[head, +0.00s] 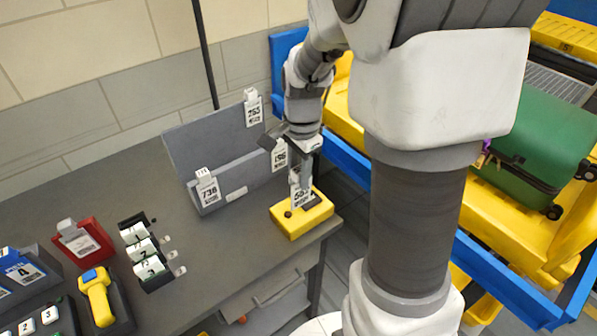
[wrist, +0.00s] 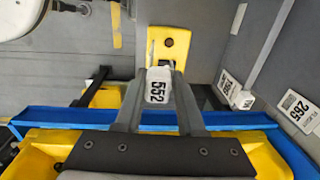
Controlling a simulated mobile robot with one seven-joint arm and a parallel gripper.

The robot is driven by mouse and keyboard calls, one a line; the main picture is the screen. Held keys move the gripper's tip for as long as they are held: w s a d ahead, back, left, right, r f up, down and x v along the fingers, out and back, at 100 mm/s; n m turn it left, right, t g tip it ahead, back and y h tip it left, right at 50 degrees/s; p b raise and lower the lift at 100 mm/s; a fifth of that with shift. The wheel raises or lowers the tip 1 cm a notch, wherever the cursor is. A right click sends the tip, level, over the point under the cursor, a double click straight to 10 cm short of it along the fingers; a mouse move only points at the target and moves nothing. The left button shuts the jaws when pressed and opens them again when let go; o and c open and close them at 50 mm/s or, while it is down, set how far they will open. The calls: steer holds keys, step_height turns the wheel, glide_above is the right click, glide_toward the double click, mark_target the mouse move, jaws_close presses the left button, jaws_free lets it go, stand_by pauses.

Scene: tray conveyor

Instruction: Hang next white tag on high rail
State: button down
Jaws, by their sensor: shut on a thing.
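My gripper (head: 299,175) points down over a yellow block (head: 288,222) near the table's right edge. It is shut on a white tag marked 552 (wrist: 158,86), which shows between the fingers in the wrist view; in the head view the tag (head: 300,197) overlaps the block. I cannot tell whether tag and block touch. A grey stand (head: 205,140) has a high back edge and a lower front edge. One white tag (head: 253,108) hangs on the high edge. Another (head: 207,188) hangs on the low edge at left, and a third (head: 280,155) shows at its right end, partly behind my gripper.
A red holder (head: 83,243), a black rack of small white tags (head: 146,255) and a yellow handheld device (head: 98,297) stand at the table's left front. A blue and yellow conveyor (head: 345,155) with a green suitcase (head: 540,150) lies right. The middle tabletop is clear.

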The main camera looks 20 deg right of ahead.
steer(key=shift+r+p, duration=2.25)
steer(key=shift+r, duration=0.65)
